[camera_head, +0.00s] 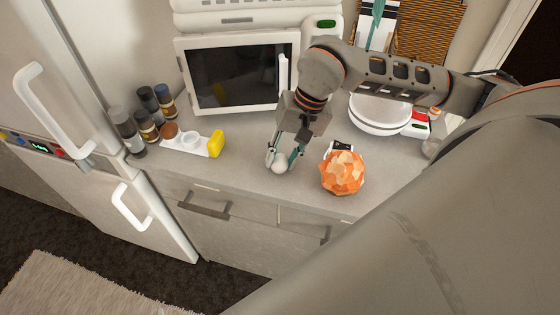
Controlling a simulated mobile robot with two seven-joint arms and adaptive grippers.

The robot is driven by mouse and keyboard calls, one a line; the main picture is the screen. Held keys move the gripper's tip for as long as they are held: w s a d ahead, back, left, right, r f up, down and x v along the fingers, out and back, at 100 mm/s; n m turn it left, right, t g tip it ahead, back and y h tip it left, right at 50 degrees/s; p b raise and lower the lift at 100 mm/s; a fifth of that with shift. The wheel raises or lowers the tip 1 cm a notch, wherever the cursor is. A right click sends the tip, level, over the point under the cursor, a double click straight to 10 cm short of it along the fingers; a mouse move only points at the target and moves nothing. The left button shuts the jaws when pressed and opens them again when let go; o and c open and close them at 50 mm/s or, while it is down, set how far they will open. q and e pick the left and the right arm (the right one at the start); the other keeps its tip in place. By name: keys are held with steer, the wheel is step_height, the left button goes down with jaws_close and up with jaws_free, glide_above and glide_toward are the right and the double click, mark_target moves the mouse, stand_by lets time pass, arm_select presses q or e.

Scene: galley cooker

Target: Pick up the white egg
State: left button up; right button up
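The white egg (279,167) is on or just above the grey countertop, near its front edge. My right gripper (281,161) reaches down over it, with one finger to the left of the egg and one to its right. The fingers look close around the egg, but I cannot tell whether both touch it. The top of the egg is partly hidden by the gripper. My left gripper is not in view.
An orange faceted object (342,173) stands close to the right of the gripper. A white microwave (185,72) is behind. A white tray (190,146), a yellow item (216,143) and several dark bottles stand left. A white round bowl (380,116) is at the back right.

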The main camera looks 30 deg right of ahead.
mark_target(282, 157)
stand_by(0.4)
steer(key=w+a+r+p, duration=0.1)
steer(key=w+r+p, duration=0.1)
steer(key=r, duration=0.8)
steer(key=w+a+r+p, duration=0.1)
steer(key=r+p, duration=0.1)
steer(key=r, duration=0.9)
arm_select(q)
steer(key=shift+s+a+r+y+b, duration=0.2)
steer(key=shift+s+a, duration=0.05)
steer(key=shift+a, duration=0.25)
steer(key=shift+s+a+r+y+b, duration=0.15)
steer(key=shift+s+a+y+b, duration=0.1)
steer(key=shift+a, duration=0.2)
arm_select(e)
steer(key=w+a+f, duration=0.5)
steer(key=w+a, duration=0.1)
steer(key=w, duration=0.2)
steer(key=w+a+f, duration=0.6)
steer(key=w, duration=0.2)
steer(key=shift+w+a+f, duration=0.15)
steer(key=shift+w+a, duration=0.1)
steer(key=shift+a, duration=0.15)
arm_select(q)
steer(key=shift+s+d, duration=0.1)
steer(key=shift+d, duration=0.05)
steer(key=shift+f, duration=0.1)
arm_select(e)
steer(key=shift+f, duration=0.15)
